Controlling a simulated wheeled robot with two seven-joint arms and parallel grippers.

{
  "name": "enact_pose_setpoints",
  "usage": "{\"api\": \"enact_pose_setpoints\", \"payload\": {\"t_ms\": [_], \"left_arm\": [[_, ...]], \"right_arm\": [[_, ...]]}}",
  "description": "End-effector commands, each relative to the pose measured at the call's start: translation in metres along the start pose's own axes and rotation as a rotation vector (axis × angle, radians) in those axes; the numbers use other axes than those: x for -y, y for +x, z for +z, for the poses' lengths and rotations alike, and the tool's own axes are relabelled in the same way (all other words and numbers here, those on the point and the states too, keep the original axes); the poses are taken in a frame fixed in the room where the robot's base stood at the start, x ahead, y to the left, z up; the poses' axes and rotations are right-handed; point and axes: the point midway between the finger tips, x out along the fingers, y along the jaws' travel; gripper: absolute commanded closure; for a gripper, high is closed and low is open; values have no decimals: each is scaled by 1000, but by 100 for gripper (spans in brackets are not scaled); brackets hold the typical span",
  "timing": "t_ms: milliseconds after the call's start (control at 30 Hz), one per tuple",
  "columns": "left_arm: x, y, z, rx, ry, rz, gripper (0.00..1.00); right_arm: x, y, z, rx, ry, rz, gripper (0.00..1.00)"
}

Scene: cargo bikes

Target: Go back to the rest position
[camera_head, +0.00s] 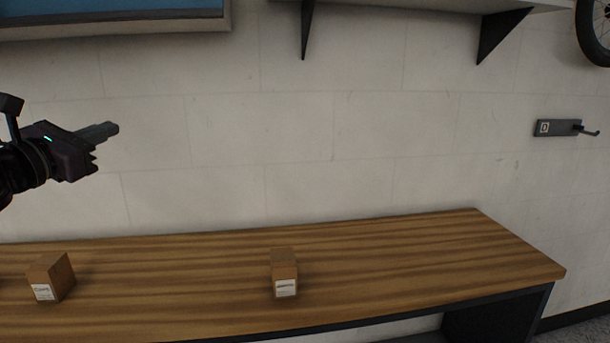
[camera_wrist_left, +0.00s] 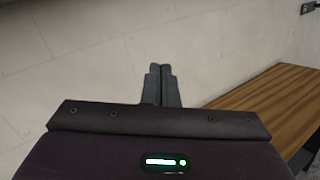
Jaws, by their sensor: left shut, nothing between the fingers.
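My left gripper (camera_head: 108,133) comes in from the left edge in the head view, raised above the bench. It is shut and empty. In the left wrist view its fingers (camera_wrist_left: 161,85) lie side by side, pointing toward the wall. My right gripper is not in either view.
A wooden bench (camera_head: 380,265) runs along the light wall (camera_head: 330,130). Two small cardboard boxes stand on it, one at the left (camera_head: 52,277) and one in the middle (camera_head: 284,272). The bench's right part is clear.

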Motion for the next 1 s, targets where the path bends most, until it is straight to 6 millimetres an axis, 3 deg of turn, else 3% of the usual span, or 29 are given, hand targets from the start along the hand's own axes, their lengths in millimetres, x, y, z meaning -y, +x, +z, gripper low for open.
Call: {"api": "enact_pose_setpoints", "payload": {"t_ms": [33,167,267,367,500,600,700,967,1000], "left_arm": [[20,8,-42,-29,-179,13,100],[66,9,-131,-105,-635,115,100],[106,-3,-195,-169,-992,232,100],[149,-27,-252,-233,-1342,389,100],[211,-77,-315,-309,-1803,689,100],[254,-120,-346,-339,-2086,958,100],[287,-158,-364,-341,-2284,1217,100],[344,-230,-376,-288,-2533,1774,100],[351,-239,-376,270,2513,-1825,100]], "right_arm": [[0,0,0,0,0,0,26],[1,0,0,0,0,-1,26],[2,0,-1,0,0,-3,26],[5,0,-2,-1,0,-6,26],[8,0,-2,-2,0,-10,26],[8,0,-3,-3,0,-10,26],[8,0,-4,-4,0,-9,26],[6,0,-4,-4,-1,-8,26],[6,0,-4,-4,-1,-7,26]]}}
